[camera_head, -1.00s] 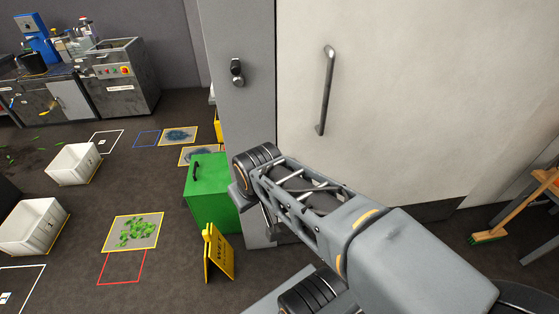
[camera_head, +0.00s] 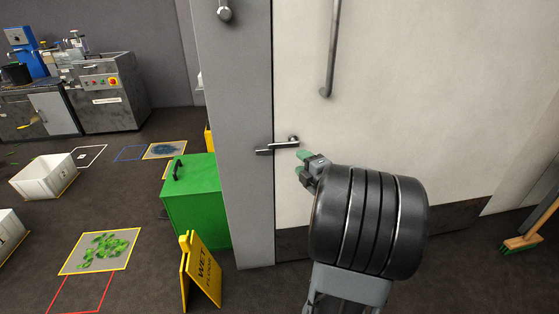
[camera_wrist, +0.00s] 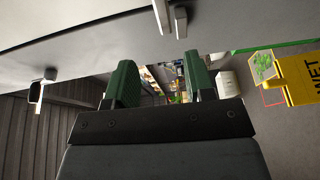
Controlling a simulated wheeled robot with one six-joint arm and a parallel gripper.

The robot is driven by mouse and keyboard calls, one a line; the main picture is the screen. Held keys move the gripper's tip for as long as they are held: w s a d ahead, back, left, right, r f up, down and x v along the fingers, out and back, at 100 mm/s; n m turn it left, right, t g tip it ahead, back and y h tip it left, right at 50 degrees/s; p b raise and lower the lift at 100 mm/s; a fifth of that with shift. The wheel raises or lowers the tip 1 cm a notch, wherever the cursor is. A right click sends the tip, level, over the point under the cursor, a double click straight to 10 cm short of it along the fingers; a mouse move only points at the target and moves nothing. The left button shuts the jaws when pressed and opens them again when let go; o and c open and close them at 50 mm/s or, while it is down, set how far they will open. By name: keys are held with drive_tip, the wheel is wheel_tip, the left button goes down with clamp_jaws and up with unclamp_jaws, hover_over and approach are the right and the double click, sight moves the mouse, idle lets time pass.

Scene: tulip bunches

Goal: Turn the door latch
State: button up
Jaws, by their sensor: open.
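The door latch (camera_head: 279,147) is a dark metal lever on the pale door (camera_head: 420,110), close to the grey frame. Its bar points left from its pivot and lies about level. My gripper (camera_head: 300,165) has green fingertips and is just below and right of the latch's pivot, seemingly apart from it. In the wrist view my gripper (camera_wrist: 160,82) is open, with nothing between its fingers. A metal piece, probably the latch (camera_wrist: 163,14), shows at the top edge there, partly cut off. My dark round wrist joint hides part of the lower door.
A long vertical pull handle (camera_head: 331,50) is above the latch. A knob (camera_head: 224,10) sits on the grey frame (camera_head: 240,120). A green box (camera_head: 198,205) and a yellow wet-floor sign (camera_head: 203,272) stand left of the door. A broom (camera_head: 530,232) is at right.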

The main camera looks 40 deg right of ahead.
sight(281, 147)
drive_tip(key=shift+n+y, duration=0.3)
drive_tip(key=w, duration=0.4)
drive_tip(key=w+b, duration=0.1)
drive_tip(key=w, duration=0.4)
drive_tip(key=w+d+b, duration=0.1)
drive_tip(key=w, duration=0.3)
drive_tip(key=shift+w+f, duration=0.2)
drive_tip(key=shift+f, duration=0.15)
drive_tip(key=shift+c, duration=0.2)
clamp_jaws()
